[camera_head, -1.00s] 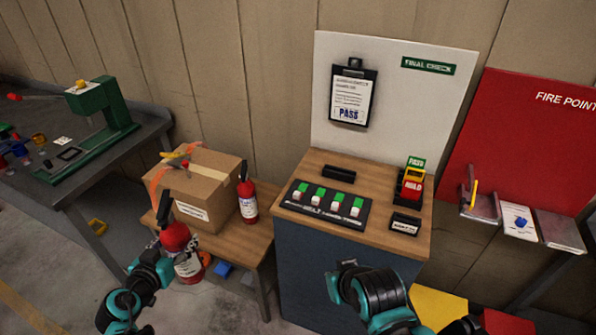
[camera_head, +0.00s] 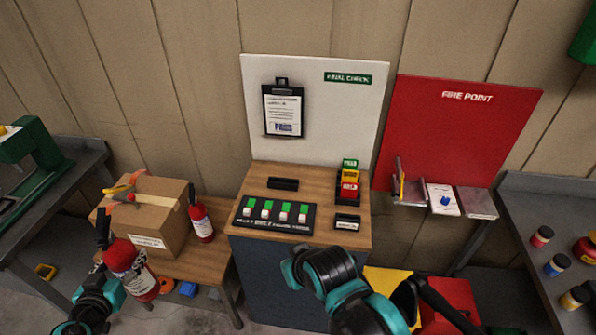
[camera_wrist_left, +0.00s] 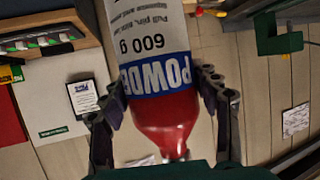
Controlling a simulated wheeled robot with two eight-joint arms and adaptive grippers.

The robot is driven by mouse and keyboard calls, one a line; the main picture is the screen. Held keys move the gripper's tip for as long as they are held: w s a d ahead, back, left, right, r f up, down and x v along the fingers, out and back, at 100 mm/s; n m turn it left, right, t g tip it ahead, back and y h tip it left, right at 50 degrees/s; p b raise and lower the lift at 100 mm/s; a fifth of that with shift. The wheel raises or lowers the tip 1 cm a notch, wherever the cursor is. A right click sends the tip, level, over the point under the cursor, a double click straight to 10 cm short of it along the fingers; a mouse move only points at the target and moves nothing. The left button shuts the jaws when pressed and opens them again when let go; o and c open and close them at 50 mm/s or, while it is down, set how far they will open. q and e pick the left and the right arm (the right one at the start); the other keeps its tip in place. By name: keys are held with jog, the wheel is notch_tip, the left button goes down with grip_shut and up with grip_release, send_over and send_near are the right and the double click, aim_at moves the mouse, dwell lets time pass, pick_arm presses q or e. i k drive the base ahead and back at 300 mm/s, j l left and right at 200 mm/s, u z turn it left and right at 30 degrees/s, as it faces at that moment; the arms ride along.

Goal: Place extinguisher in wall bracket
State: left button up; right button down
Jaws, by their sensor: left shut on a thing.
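My left gripper (camera_head: 106,258) is shut on a red fire extinguisher (camera_head: 130,271), held in the air at the lower left. In the left wrist view the extinguisher (camera_wrist_left: 165,122) with its white and blue powder label lies between the two fingers (camera_wrist_left: 165,105). The red FIRE POINT board (camera_head: 450,135) stands at the right, with a metal bracket and a yellow upright part (camera_head: 402,188) low on its left side. The held extinguisher is far to the left of it. My right gripper (camera_head: 432,300) is low in front of the board; its finger opening is unclear.
A second extinguisher (camera_head: 201,222) stands beside a cardboard box (camera_head: 150,225) on a low wooden bench (camera_head: 205,262). The FINAL CHECK cabinet (camera_head: 262,280) stands between bench and board. A grey table (camera_head: 525,215) with several small pots is at the right.

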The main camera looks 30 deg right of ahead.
aim_at(409, 191)
jog(key=l+z, duration=0.1)
jog(key=z, duration=0.35)
jog(key=l+z, duration=0.15)
jog(key=z, duration=0.35)
jog(key=l+z, duration=0.1)
jog(key=z, duration=0.35)
jog(key=l+z, duration=0.1)
jog(key=z, duration=0.35)
jog(key=i+z, duration=0.1)
jog(key=z, duration=0.4)
jog(key=i+j, duration=0.4)
